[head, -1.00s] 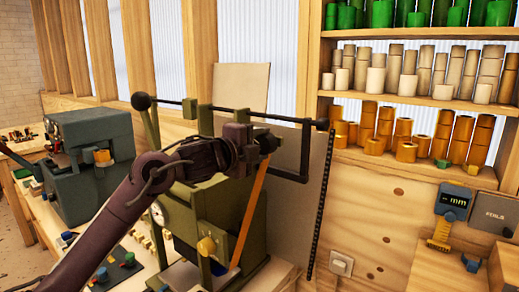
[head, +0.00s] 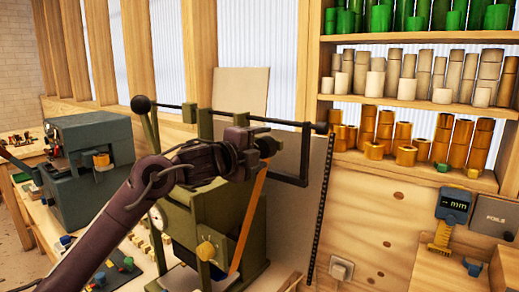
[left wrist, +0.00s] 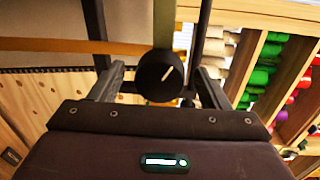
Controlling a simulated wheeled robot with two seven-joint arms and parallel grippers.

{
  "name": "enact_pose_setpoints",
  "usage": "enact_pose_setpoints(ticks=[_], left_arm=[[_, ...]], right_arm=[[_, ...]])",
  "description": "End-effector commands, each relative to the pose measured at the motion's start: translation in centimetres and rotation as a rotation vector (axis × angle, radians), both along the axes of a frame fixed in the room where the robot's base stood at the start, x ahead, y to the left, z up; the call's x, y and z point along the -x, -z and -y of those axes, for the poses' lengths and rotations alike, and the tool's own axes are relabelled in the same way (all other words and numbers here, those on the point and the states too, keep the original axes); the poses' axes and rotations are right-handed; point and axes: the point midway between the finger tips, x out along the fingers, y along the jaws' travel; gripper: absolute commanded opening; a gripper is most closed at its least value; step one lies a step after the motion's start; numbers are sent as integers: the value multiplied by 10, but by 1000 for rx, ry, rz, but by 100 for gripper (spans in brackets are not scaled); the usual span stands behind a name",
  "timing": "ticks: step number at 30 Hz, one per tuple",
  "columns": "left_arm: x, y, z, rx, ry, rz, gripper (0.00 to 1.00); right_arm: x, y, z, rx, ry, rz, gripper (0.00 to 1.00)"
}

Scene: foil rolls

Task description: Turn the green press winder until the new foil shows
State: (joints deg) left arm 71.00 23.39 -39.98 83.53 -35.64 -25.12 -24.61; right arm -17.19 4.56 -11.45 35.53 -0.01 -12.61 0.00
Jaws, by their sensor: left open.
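The green press (head: 180,225) stands on the bench in the middle of the head view, with an orange foil strip (head: 249,215) running down its right side. The winder, a dark round knob with a pale line (left wrist: 160,75), sits between the fingers of my left gripper in the left wrist view; it also shows in the head view (head: 267,146). My left gripper (head: 251,149) is open around the knob. Whether a finger touches it I cannot tell. My right gripper is not in view.
A grey-blue press (head: 90,165) stands to the left on the bench. Shelves at the right hold green, cream and gold foil rolls (head: 440,135). A dark bar frame (head: 305,155) stands just right of my left gripper.

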Motion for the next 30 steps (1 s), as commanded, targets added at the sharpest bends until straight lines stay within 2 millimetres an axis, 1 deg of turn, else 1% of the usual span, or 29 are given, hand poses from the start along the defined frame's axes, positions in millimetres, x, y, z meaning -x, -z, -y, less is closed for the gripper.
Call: enact_pose_setpoints(ticks=[4, 7, 15, 20, 24, 30], left_arm=[[1, -1, -1, 1, 0, 2, 70], [7, 0, -5, 1, 0, 3, 70], [43, -2, -31, -1, -2, 4, 70], [59, -5, -42, 0, 0, 3, 70], [64, -6, -45, 0, 0, 0, 70], [64, -7, -45, 0, 0, 0, 70]], right_arm=[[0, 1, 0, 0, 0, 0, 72], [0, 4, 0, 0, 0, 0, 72], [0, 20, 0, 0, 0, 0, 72], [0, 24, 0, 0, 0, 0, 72], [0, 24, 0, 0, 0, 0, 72], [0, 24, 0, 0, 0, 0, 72]])
